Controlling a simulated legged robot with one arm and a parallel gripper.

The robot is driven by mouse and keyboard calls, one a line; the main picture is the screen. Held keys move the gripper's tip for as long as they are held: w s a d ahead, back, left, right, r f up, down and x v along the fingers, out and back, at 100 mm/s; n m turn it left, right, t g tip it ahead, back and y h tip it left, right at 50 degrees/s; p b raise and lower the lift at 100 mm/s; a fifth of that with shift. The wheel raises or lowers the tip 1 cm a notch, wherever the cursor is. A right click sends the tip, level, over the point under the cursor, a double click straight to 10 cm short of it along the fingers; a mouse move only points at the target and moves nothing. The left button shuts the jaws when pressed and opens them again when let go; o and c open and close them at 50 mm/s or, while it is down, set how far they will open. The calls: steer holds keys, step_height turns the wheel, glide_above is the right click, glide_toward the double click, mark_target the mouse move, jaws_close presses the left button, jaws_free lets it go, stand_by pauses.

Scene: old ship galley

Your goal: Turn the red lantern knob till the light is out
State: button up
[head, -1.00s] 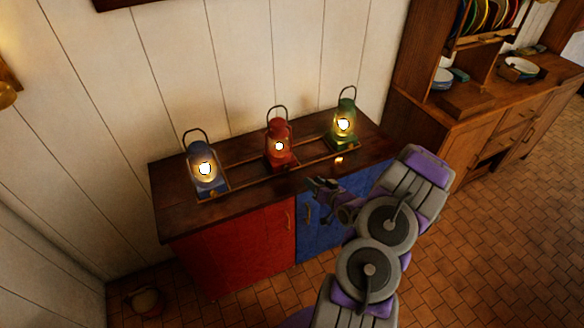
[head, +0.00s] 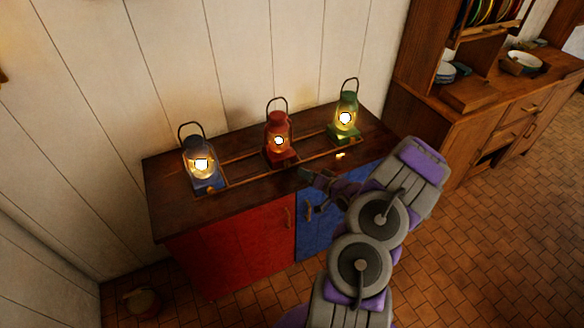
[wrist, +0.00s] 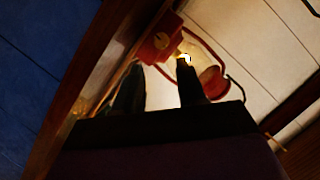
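The red lantern (head: 278,134) stands lit in the middle of three lanterns on the wooden cabinet top. It also shows tilted in the wrist view (wrist: 160,42), its glow beside the tip of one finger. I cannot make out its knob clearly in either view. My gripper (head: 306,174) is at the cabinet's front edge, just in front of and to the right of the red lantern's base. In the wrist view my gripper's (wrist: 160,80) two dark fingers are apart with nothing seen between them, pointing toward the lantern.
A lit blue lantern (head: 200,168) stands to the left and a lit green lantern (head: 345,120) to the right. A low wooden rail (head: 240,180) runs along the cabinet top by the lanterns. Below are a red door (head: 235,250) and a blue door (head: 312,235). A wooden dresser (head: 450,125) stands right.

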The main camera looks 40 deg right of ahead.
mark_target(288, 164)
steer(key=b+x, duration=0.2)
steer(key=x, duration=0.6)
steer(key=shift+w+f, duration=0.2)
steer(key=shift+w, duration=0.6)
steer(key=shift+c, duration=0.4)
jaws_close()
